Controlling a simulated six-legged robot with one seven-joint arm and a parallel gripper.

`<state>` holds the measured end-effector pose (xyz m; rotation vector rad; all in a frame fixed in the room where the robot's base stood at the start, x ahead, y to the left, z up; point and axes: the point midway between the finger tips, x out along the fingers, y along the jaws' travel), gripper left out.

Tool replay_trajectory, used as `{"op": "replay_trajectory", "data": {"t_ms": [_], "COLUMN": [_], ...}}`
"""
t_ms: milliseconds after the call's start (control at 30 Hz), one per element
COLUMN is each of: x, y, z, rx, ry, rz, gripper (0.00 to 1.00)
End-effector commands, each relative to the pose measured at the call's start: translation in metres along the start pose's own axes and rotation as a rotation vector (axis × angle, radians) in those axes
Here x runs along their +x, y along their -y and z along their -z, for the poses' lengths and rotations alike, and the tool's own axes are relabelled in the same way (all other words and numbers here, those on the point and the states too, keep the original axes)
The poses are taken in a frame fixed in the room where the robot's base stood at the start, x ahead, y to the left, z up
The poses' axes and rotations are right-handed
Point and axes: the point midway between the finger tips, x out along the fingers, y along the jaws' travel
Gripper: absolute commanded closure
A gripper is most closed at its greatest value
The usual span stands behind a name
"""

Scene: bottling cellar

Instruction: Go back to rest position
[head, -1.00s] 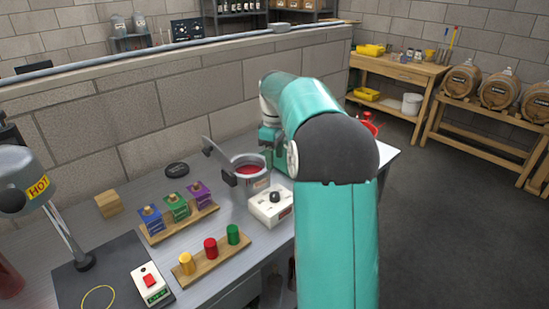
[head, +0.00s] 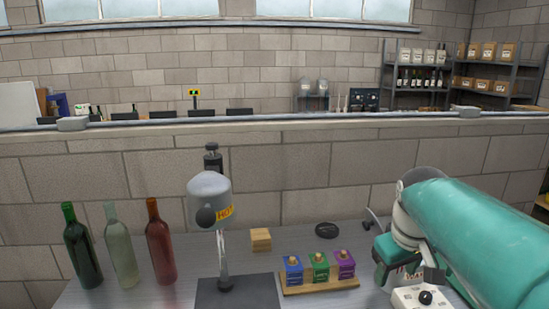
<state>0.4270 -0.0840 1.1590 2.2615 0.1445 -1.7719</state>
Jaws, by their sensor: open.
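My gripper (head: 410,265) is at the right, at the end of my teal arm, over the bench near the white box with a black knob (head: 424,298). It is open, and nothing shows between its fingers. It hides most of the wax pot, of which only a bit of label seems to show. A wooden rack (head: 322,284) holds a blue block (head: 292,268), a green block (head: 319,266) and a purple block (head: 344,263), clear of my gripper.
A green bottle (head: 82,250), a clear bottle (head: 120,248) and a red bottle (head: 160,246) stand at the left. A grey heater marked HOT (head: 209,192), a wooden block (head: 261,239) and a black disc (head: 327,230) are on the bench (head: 185,290). A low wall (head: 290,170) runs behind.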

Motion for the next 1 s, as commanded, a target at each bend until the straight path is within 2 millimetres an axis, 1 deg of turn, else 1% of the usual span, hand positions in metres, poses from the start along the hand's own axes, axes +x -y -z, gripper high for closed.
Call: {"op": "replay_trajectory", "data": {"t_ms": [33, 200, 300, 433, 500, 600, 1000], "x": [-0.006, -0.011, -0.009, -0.001, 0.002, 0.005, 0.006], "y": [0.017, 0.063, 0.086, 0.108, 0.116, 0.121, 0.122], "z": [-0.012, -0.052, -0.077, -0.103, -0.113, -0.119, -0.120], "rx": [0.020, 0.116, 0.173, 0.235, 0.257, 0.276, 0.280], "ry": [-0.029, -0.114, -0.164, -0.217, -0.236, -0.249, -0.249], "rz": [-0.005, -0.004, 0.008, 0.031, 0.041, 0.049, 0.051], "gripper": [0.47, 0.47, 0.47, 0.47, 0.47, 0.47, 0.47]}}
